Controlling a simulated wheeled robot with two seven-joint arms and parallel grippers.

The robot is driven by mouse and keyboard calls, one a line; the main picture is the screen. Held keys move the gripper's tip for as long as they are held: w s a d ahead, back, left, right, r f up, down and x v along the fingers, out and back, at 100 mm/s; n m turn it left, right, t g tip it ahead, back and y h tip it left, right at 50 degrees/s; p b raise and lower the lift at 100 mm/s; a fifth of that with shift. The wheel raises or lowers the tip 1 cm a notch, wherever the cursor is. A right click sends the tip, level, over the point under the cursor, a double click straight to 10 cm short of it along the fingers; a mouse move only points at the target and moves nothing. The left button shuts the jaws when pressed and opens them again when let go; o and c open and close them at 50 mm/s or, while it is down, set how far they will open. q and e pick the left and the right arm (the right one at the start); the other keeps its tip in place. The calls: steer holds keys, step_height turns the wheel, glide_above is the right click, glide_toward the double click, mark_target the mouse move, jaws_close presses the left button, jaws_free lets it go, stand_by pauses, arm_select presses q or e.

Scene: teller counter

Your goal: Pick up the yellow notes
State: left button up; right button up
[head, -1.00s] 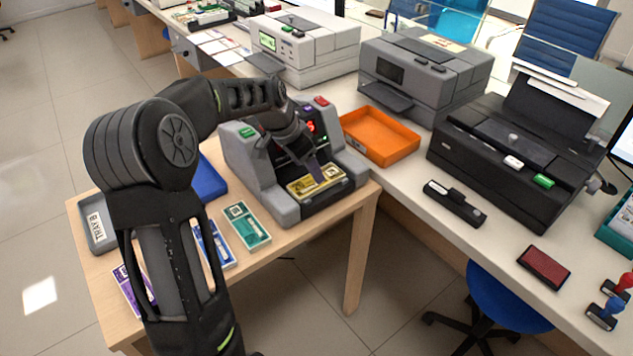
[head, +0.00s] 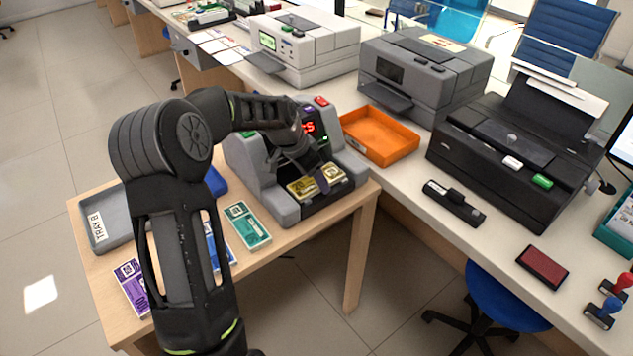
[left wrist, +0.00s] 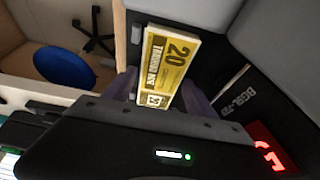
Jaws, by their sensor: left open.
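The yellow notes (head: 302,189) lie in the front tray of the grey note counter (head: 288,210). My left gripper (head: 321,180) is at the notes, and a dark finger covers their middle in the head view. In the left wrist view the yellow notes (left wrist: 168,62), printed with a 20, extend between the two fingers of my open left gripper (left wrist: 161,92). One finger is on each side of them, and their near end is hidden by the gripper body. Whether the fingers touch the notes I cannot tell. My right gripper is not in view.
Teal notes (head: 247,226), purple notes (head: 131,284) and blue notes lie on the wooden table, partly behind my arm. A grey tray (head: 97,235) and a blue tray (head: 215,181) are there too. An orange tray (head: 398,157) stands empty right of the counter.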

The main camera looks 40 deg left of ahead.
mark_target(313, 181)
arm_select(q)
steer(key=shift+c, duration=0.5)
steer(key=c, duration=1.2)
step_height(313, 181, up, 10)
